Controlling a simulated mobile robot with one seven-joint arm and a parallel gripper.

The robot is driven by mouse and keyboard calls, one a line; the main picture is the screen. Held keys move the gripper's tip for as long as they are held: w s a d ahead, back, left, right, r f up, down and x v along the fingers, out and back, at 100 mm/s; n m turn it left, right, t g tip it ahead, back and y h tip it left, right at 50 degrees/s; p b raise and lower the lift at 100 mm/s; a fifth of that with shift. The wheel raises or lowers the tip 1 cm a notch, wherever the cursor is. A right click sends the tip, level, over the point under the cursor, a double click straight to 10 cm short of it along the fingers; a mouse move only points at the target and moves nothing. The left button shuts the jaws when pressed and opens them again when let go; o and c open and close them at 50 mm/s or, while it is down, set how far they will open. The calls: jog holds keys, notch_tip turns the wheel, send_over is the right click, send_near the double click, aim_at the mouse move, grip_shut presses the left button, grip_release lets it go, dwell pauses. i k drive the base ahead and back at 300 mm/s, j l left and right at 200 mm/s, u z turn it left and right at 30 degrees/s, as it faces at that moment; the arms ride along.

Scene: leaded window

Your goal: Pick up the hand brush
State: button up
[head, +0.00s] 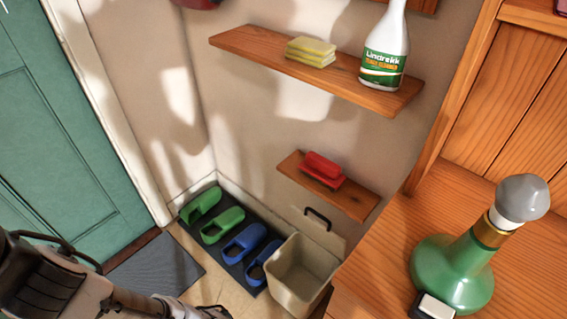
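A red hand brush (323,171) lies on the small lower wooden shelf (358,203) on the wall, in the middle of the head view. Its upper part is bright red, with a darker underside against the shelf. My arm comes in at the lower left, and its far end (212,312) is cut by the bottom edge. That end is well below and to the left of the brush, apart from it. My fingers cannot be made out.
The upper shelf (338,82) holds yellow sponges (311,51) and a spray bottle (386,50). Below are a beige bin (302,267) and green and blue clogs on a dark mat (215,241). A green bottle (456,266) stands on the wooden surface at right.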

aim_at(322, 169)
jog(key=z, duration=0.4)
jog(key=k+j+z, duration=0.2)
jog(key=j, duration=0.25)
jog(key=j+z, duration=0.2)
jog(key=j, duration=0.25)
jog(key=i, duration=0.5)
